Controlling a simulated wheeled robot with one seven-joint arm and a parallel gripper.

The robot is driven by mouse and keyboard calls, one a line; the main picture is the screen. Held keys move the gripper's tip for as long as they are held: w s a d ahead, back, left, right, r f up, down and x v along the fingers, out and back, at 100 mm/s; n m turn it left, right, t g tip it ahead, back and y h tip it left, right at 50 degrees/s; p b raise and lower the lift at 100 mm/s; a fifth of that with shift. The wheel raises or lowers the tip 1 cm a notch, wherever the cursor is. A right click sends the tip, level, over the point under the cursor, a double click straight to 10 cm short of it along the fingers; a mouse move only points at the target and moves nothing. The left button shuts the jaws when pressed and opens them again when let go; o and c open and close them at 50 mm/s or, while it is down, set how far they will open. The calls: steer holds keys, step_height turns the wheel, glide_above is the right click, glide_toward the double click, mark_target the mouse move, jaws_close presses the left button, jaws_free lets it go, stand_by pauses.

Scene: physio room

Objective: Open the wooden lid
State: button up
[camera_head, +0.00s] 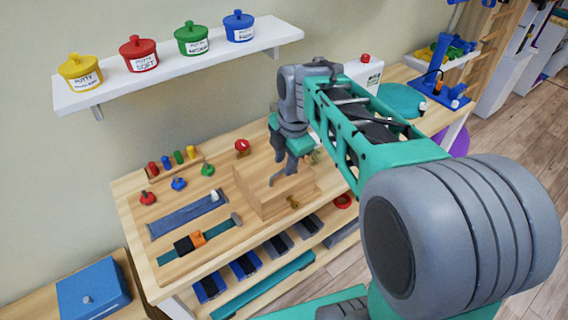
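A light wooden box (268,205) stands on the wooden workbench in the head view. Its wooden top (252,181) appears to lie flat and closed. A small brass-coloured fitting (293,203) shows on its front side. My gripper (277,172) points down over the top of the box, with its two dark fingers apart and nothing visible between them. One fingertip is close to the box's top; I cannot tell whether it touches. My arm and gripper hide part of the box's far right side.
On the workbench (139,214), coloured knobs, a blue strap (188,213) and a teal strap (195,241) lie left of the box. A red knob (242,146) stands behind it. A wall shelf (182,69) with coloured putty pots hangs above. Bins sit below the bench.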

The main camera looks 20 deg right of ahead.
steer(key=shift+w+a+f, duration=0.1)
steer(key=shift+w+f, duration=0.05)
steer(key=shift+f, duration=0.8)
jaws_close()
stand_by(0.7)
